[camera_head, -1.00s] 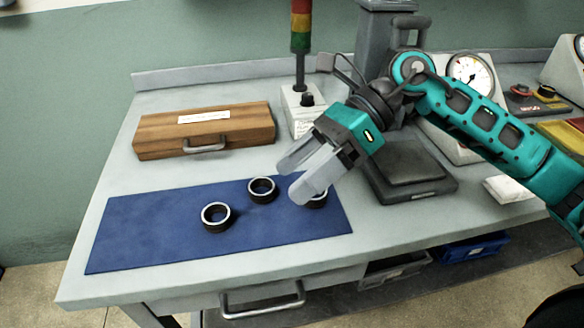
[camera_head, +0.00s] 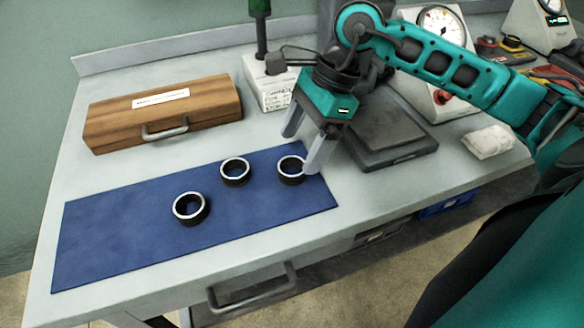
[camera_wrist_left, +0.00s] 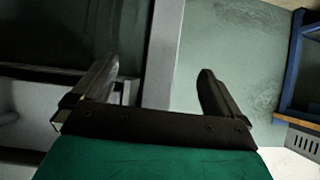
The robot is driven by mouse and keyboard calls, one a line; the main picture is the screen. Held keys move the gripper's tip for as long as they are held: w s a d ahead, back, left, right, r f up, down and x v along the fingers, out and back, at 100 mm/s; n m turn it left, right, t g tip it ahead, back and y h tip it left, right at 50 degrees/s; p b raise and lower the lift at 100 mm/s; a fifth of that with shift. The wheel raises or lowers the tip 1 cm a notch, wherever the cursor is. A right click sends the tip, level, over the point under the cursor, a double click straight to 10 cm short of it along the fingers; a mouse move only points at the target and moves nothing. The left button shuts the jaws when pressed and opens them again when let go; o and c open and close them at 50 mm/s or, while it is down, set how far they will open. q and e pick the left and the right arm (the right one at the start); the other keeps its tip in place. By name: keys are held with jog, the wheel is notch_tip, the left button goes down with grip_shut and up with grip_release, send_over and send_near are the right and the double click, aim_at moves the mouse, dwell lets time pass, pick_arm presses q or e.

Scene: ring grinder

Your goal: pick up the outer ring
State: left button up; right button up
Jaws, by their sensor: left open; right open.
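Three dark rings with bright metal rims lie on the blue mat (camera_head: 120,230) in the head view: a left ring (camera_head: 190,208), a middle ring (camera_head: 235,171) and a right ring (camera_head: 291,169). I cannot tell which of them is the outer ring. My right gripper (camera_head: 303,152) is open above the right end of the mat. Its fingers point down at the right ring, and one fingertip overlaps that ring's right edge in the picture. I cannot tell whether they touch. In the left wrist view my left gripper (camera_wrist_left: 158,88) is open and empty, away from the rings.
A wooden case (camera_head: 165,110) with a handle lies behind the mat. A signal-light base (camera_head: 272,82) stands at the back. A dark stand with a flat plate (camera_head: 390,135) is right of my right gripper. A white packet (camera_head: 488,142) lies farther right. The mat's left part is bare.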

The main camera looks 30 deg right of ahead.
aim_at(295, 160)
jog(key=x, duration=0.4)
jog(key=shift+s+f, duration=0.1)
jog(key=shift+f, duration=0.1)
jog(key=shift+c, duration=0.3)
jog(key=c, duration=1.1)
jog(key=shift+c, duration=0.2)
jog(key=shift+r, duration=0.1)
